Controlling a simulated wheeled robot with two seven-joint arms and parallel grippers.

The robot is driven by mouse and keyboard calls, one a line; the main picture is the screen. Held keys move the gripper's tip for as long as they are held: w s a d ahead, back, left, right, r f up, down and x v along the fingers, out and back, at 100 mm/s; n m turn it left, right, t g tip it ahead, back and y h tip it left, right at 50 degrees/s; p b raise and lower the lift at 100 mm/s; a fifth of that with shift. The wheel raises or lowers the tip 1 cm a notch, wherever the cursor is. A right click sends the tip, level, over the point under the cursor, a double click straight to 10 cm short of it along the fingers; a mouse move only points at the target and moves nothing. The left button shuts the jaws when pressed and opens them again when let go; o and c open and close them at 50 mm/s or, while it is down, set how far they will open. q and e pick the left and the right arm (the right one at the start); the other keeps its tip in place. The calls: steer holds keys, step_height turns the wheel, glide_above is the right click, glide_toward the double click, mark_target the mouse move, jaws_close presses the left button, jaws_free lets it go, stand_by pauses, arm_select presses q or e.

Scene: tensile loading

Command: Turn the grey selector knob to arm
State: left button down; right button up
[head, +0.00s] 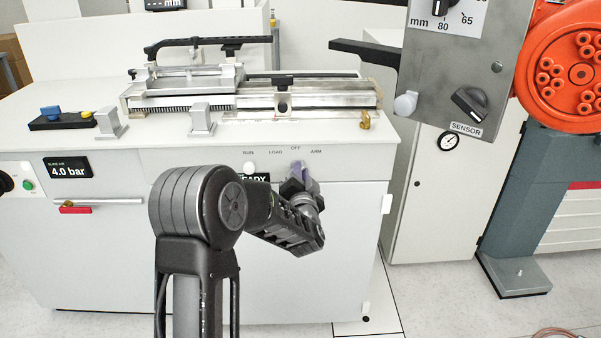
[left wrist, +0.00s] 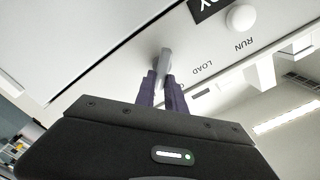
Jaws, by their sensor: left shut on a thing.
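The grey selector knob (left wrist: 165,56) sits on the white front panel of the bench, by the printed words RUN, LOAD, OFF and ARM. My left gripper (left wrist: 160,78) reaches it from the front, with its two purple fingers closed around the knob's sides. In the head view the left gripper (head: 298,170) is just below the OFF and ARM labels and hides most of the knob. The mark the knob points to cannot be made out. My right gripper is not in view.
A white round button (head: 249,168) and a dark display (head: 256,177) lie left of the knob. A clamp fixture (head: 290,97) stands on the bench top. A grey box labelled SENSOR (head: 460,75) with an orange wheel (head: 570,70) hangs at the upper right.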

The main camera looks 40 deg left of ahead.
arm_select(q)
steer(key=c, duration=1.4)
jaws_free()
steer(key=shift+s+d, duration=0.1)
steer(key=v, duration=0.7)
steer(key=shift+s+d, duration=0.2)
steer(key=s+d+f+n+g+h+p, duration=0.3)
steer(key=d+f+h, duration=0.7)
steer(key=d+f, duration=0.85)
steer(key=s+d+f+g+h+p, duration=0.1)
steer(key=s+d+f+g, duration=0.2)
steer(key=s, duration=0.6)
steer(key=s+d+f+g+h+p, duration=0.2)
steer(key=s+d+f+g, duration=0.2)
steer(key=s+d, duration=0.4)
steer(key=s+d+f+g+h+p, duration=0.2)
steer(key=s+d+f, duration=0.4)
steer(key=s, duration=0.4)
steer(key=shift+n+g, duration=0.3)
steer(key=shift+g, duration=0.6)
